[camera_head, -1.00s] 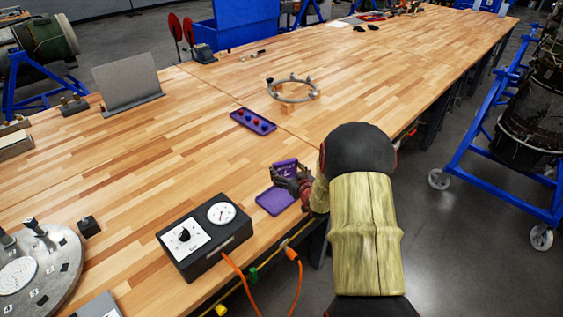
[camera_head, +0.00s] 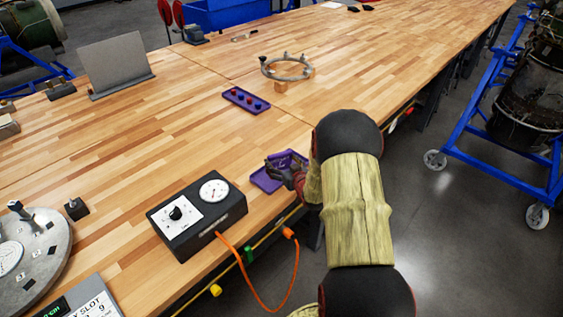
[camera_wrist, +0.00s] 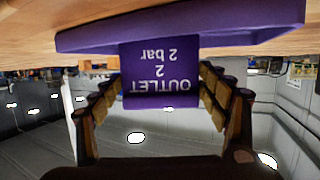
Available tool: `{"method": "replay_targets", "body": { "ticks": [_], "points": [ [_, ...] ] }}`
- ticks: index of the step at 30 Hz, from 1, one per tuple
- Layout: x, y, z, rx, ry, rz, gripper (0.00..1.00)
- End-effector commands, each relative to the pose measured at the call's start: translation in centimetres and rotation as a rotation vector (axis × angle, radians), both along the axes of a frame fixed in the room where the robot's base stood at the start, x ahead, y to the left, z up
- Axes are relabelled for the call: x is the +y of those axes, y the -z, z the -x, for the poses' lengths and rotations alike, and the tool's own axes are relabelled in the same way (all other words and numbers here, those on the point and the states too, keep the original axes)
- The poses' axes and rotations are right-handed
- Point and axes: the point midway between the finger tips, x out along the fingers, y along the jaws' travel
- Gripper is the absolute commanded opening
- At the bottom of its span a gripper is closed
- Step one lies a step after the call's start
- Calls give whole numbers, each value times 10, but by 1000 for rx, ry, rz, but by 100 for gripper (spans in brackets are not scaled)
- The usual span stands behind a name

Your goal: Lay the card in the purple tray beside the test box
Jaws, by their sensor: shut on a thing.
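In the head view the tray (camera_head: 265,184) lies near the bench's front edge, right of the black test box (camera_head: 198,220). My gripper (camera_head: 279,168) is over the tray there and partly hides it and the card.
An orange cable (camera_head: 296,270) hangs from the test box off the front edge.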

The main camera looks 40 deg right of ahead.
Motion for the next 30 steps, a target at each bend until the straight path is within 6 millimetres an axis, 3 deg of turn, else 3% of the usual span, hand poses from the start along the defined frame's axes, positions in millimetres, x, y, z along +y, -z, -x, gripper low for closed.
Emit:
{"method": "replay_targets", "body": {
  "ticks": [22,23,30],
  "points": [
    [0,7,0,-1,0,0,54],
    [0,6,0,-1,0,0,77],
    [0,5,0,-1,0,0,90]
  ]
}}
